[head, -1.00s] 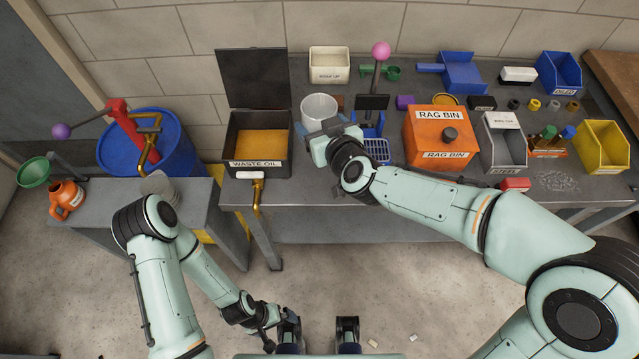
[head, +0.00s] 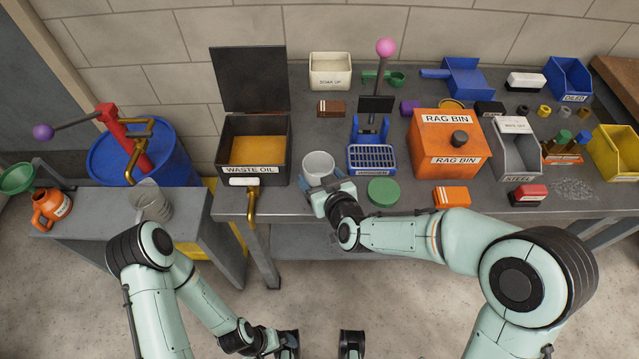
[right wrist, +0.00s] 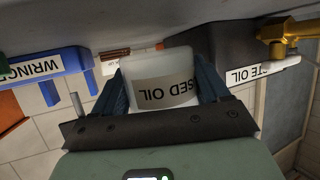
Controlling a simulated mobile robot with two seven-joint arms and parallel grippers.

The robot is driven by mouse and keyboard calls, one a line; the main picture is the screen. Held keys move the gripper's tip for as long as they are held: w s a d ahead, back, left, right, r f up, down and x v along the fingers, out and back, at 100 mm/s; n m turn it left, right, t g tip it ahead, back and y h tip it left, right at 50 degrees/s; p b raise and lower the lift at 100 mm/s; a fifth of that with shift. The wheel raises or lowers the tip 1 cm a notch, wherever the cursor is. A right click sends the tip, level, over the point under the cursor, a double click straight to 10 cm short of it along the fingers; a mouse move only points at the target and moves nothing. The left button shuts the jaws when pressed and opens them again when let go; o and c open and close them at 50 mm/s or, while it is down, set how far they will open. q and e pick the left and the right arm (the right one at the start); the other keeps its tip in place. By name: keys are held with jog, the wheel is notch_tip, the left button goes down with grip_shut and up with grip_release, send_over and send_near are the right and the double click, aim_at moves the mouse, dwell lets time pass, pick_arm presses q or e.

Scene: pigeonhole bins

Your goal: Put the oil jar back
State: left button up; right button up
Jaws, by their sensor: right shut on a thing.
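The oil jar is a white cylinder (head: 318,165) near the table's front, between the waste oil box and the blue wringer. My right gripper (head: 327,185) is shut around it from the front. In the right wrist view the jar (right wrist: 160,88), labelled "USED OIL", sits between the two fingers and appears upside down, as does the scene. I cannot tell whether its base touches the table. A green round disc (head: 383,191) lies on the table right of the jar. My left gripper (head: 252,337) hangs low at the bottom; its fingers are unclear.
The open waste oil box (head: 227,168) with a brass tap stands left of the jar. The blue wringer (head: 371,158) and orange rag bin (head: 452,128) stand right. A brown block (head: 330,107) lies behind. The side table holds a clear jug (head: 152,201).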

jog(key=shift+f, duration=0.95)
jog(key=shift+f, duration=0.1)
jog(key=shift+f+b, duration=0.15)
jog(key=shift+b, duration=0.2)
jog(key=o, duration=1.4)
jog(key=shift+c, duration=0.2)
jog(key=shift+r+p, duration=0.35)
jog(key=v, duration=1.2)
jog(key=shift+p, duration=0.3)
